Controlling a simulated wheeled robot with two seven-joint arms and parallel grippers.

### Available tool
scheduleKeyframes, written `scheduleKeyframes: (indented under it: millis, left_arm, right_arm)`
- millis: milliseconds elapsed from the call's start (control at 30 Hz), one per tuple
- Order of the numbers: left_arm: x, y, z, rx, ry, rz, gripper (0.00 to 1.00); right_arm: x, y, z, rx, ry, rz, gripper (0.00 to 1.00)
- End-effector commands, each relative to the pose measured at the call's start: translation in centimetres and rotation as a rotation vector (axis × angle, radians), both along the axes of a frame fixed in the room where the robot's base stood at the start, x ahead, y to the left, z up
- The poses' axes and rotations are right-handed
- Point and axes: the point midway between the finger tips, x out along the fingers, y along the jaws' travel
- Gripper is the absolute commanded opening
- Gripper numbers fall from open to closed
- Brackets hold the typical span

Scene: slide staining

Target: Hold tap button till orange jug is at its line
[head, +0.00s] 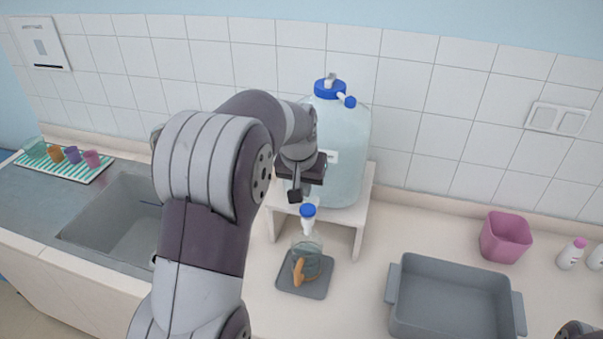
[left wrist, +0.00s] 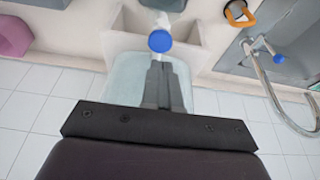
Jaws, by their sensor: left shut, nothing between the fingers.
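The water tank (head: 343,150) with blue caps stands on a white stand (head: 358,215). Its tap has a blue button (head: 307,211), which also shows in the left wrist view (left wrist: 160,41). My left gripper (head: 295,195) is shut and empty, its tips close beside the button; I cannot tell whether they touch it. The clear jug with the orange handle (head: 307,262) stands upright below the tap on a grey mat (head: 310,291).
A grey tub (head: 455,264), a pink container (head: 505,238) and white bottles (head: 571,253) stand to the right. A sink (head: 118,225) lies to the left, with several cups on a striped mat (head: 70,171) beyond it.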

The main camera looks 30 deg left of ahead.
Motion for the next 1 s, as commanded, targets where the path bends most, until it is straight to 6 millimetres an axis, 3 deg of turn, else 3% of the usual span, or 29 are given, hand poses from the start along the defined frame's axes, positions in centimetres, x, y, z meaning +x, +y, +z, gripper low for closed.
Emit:
scheduleKeyframes:
  millis: [200, 333, 1000]
  left_arm:
    - [-1.0, -0.2, 3.8, 0.002, -0.008, 0.0, 0.0]
    - [-1.4, -0.3, 4.9, 0.001, -0.006, 0.0, 0.0]
    - [-1.5, -0.3, 5.4, 0.002, -0.007, 0.0, 0.0]
  right_arm:
    - [0.1, 0.0, -1.4, 0.0, -0.001, 0.0, 0.43]
    - [0.1, 0.0, -1.5, 0.0, -0.002, 0.0, 0.43]
    - [0.1, 0.0, -1.5, 0.0, -0.001, 0.0, 0.43]
